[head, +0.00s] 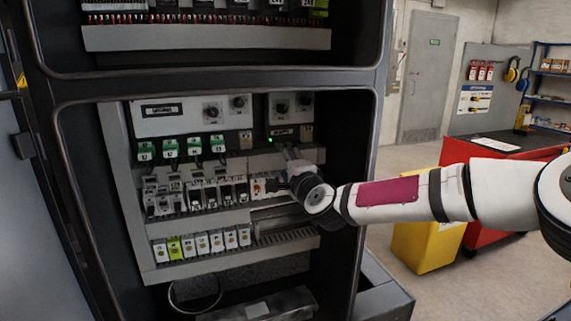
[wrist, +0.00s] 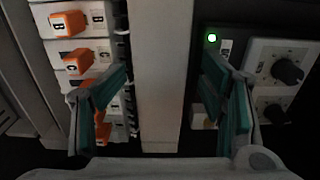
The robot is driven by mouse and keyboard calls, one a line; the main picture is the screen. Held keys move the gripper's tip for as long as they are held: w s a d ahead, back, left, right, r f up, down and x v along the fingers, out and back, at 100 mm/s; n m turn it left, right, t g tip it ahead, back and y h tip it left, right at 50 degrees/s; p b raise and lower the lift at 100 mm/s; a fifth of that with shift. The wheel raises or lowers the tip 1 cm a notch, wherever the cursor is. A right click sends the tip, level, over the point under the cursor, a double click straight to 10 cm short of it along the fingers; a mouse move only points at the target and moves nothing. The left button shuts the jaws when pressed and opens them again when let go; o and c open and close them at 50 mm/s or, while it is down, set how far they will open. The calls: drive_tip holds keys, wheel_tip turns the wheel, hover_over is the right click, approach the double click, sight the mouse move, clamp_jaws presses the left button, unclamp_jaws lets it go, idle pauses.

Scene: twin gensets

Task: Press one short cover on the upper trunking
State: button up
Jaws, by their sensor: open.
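The upper trunking (head: 226,168) is a pale grey strip running across the cabinet, between the green-topped devices above and the breaker row below. In the wrist view its plain pale cover (wrist: 164,60) runs upright through the middle of the picture. My gripper (head: 288,172) is at the right part of this strip and hides some of it in the head view. In the wrist view my gripper (wrist: 167,72) is open and empty, with one green-padded finger on each side of the cover. I cannot tell whether it touches the cover. No joint between cover pieces is clear.
Orange-toggled breakers (wrist: 74,62) lie left of the strip in the wrist view. A green lamp (wrist: 212,38) and a panel with black knobs (wrist: 272,75) lie to its right. The cabinet frame (head: 366,150) stands close to my arm. A red cabinet (head: 500,150) and yellow box (head: 420,245) stand behind.

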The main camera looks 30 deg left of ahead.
drive_tip(key=v, duration=1.2)
